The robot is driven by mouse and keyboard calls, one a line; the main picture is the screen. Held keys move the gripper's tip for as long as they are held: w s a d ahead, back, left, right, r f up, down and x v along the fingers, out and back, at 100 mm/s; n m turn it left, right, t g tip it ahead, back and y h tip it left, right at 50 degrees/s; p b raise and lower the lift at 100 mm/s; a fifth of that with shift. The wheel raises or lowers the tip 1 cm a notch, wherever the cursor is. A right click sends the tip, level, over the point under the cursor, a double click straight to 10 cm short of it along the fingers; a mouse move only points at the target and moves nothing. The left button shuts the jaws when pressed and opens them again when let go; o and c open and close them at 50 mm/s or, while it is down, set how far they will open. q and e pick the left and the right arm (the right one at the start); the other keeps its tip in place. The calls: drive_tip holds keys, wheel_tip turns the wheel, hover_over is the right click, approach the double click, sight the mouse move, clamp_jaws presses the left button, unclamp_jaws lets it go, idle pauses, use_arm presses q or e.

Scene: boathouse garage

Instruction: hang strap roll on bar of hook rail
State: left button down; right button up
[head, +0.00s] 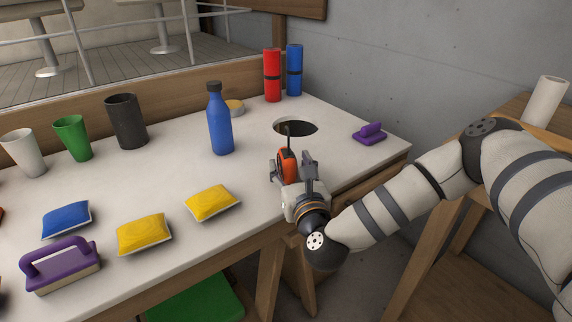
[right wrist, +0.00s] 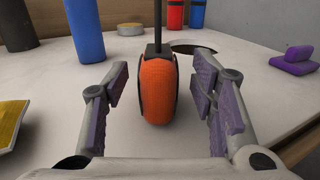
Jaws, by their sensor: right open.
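The strap roll (head: 286,165) is an orange roll with black edges and a black upright strip rising from its top. It stands on the white table towards its front right part. In the right wrist view the strap roll (right wrist: 157,90) is upright between the open fingers. My right gripper (head: 293,172) is open around it, with a visible gap on each side in the wrist view (right wrist: 160,92). It hides the lower part of the roll in the head view. I see no hook rail or bar in these frames. My left gripper is not in view.
A blue bottle (head: 220,125) stands left of the roll, and a round hole (head: 296,127) lies behind it. A purple handled block (head: 369,133) is to the right. Yellow bags (head: 211,203), cups (head: 126,122) and red (head: 272,76) and blue (head: 294,71) cylinders share the table.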

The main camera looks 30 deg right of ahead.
drive_tip(key=x, duration=0.3)
drive_tip(key=shift+f, duration=0.2)
drive_tip(key=shift+a, duration=0.1)
clamp_jaws()
